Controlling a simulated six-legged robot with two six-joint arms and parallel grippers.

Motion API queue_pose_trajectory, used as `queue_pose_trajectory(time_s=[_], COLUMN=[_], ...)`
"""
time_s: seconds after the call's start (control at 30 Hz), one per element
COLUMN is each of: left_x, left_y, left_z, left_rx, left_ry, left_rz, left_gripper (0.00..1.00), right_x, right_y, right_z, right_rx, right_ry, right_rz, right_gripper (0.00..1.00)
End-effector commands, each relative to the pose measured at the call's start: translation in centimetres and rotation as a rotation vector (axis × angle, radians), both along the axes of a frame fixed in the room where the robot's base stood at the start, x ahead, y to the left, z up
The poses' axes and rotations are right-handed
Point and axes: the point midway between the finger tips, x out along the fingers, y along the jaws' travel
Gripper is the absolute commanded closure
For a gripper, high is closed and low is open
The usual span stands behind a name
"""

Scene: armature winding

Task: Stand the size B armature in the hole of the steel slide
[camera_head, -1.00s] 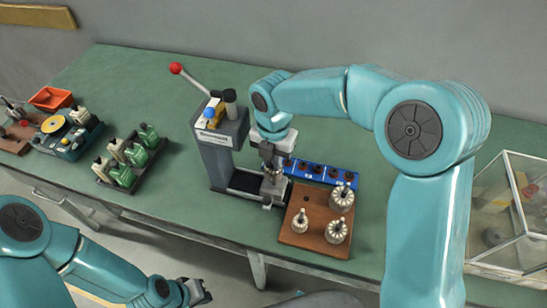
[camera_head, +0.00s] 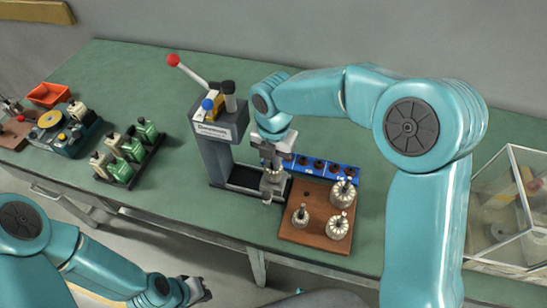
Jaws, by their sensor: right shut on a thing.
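My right gripper (camera_head: 272,168) is shut on a small silvery armature (camera_head: 271,178), pointing down at the front right end of the press's dark steel slide (camera_head: 243,182). The gripper covers much of the armature and the slide's hole, so I cannot tell whether the armature is in the hole or just above it. The press (camera_head: 222,140) stands directly to the left. My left gripper (camera_head: 196,291) is low at the front, away from the table; its fingers are too small to judge.
A wooden board (camera_head: 291,235) with three armatures and an empty dark hole lies to the right. A blue tray (camera_head: 345,170) is behind it. Green-and-cream machines (camera_head: 128,152) stand at left, and a clear case (camera_head: 510,210) at far right. The table between machines and press is clear.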

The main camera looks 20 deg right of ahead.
Motion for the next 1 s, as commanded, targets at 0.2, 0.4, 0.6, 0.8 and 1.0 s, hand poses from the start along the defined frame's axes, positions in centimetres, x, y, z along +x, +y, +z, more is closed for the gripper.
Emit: queue_pose_trajectory(time_s=[0.2,0.4,0.6,0.8,1.0], left_x=[0.00,0.00,0.00,0.00,0.00], left_y=[0.00,0.00,0.00,0.00,0.00], left_z=[0.03,0.03,0.02,0.02,0.15], left_rx=[0.000,0.000,0.000,0.000,0.000], left_ry=[0.000,0.000,0.000,0.000,0.000], left_rz=[0.000,0.000,0.000,0.000,0.000], left_gripper=[1.00,1.00,1.00,1.00,1.00], right_x=[0.01,0.01,-0.01,-0.01,0.00], right_y=[0.00,0.00,0.00,0.00,0.00], right_z=[0.07,0.06,0.01,0.01,0.15], right_rx=[0.000,0.001,0.000,0.000,0.000], right_ry=[-0.001,-0.001,0.000,0.000,0.000], right_rz=[0.000,0.000,0.000,0.000,0.000], right_gripper=[1.00,0.60,0.60,0.60,0.60])
